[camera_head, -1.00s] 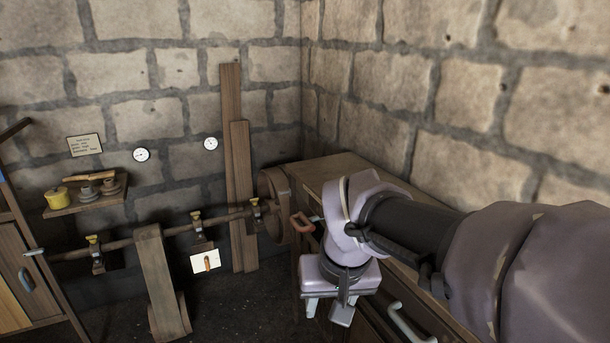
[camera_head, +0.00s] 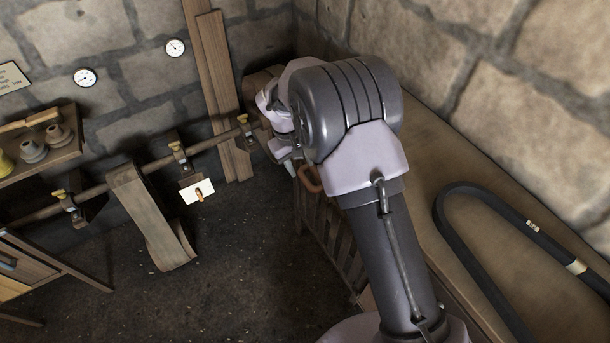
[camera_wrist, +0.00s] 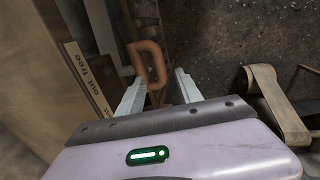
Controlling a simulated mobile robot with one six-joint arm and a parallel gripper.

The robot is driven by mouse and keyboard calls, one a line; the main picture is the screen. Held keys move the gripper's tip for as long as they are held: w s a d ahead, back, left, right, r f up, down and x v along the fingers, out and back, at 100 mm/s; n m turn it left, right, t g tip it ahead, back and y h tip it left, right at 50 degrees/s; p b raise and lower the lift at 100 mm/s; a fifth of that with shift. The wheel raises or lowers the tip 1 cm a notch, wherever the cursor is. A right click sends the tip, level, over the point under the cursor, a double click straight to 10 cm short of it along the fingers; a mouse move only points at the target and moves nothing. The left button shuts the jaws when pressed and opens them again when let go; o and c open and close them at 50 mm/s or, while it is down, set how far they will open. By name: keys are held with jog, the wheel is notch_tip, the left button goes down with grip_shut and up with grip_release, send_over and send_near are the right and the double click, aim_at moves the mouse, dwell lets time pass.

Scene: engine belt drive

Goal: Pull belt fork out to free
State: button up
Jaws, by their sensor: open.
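An orange-brown loop handle, which looks like the belt fork's handle (camera_wrist: 149,62), shows in the wrist view just ahead of and between my fingertips. My gripper (camera_wrist: 158,78) is open, with one pale finger on each side of the handle's lower end. I cannot tell whether either finger touches it. In the head view the belt fork's handle (camera_head: 309,178) shows at the bench's left end, just below my arm. A wooden label (camera_wrist: 88,80) reading "out free" is left of the handle in the wrist view.
A wooden bench (camera_head: 440,190) runs along the right wall, with a black belt (camera_head: 475,188) lying on it. A line shaft (camera_head: 100,187) with brackets runs along the back wall. The floor between is clear.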

aim_at(305, 179)
jog(key=f, duration=0.5)
jog(key=w+d+f+b, duration=0.1)
jog(key=f, duration=0.1)
jog(key=shift+d+f, duration=0.1)
jog(key=shift+f, duration=0.25)
grip_shut()
dwell(0.9)
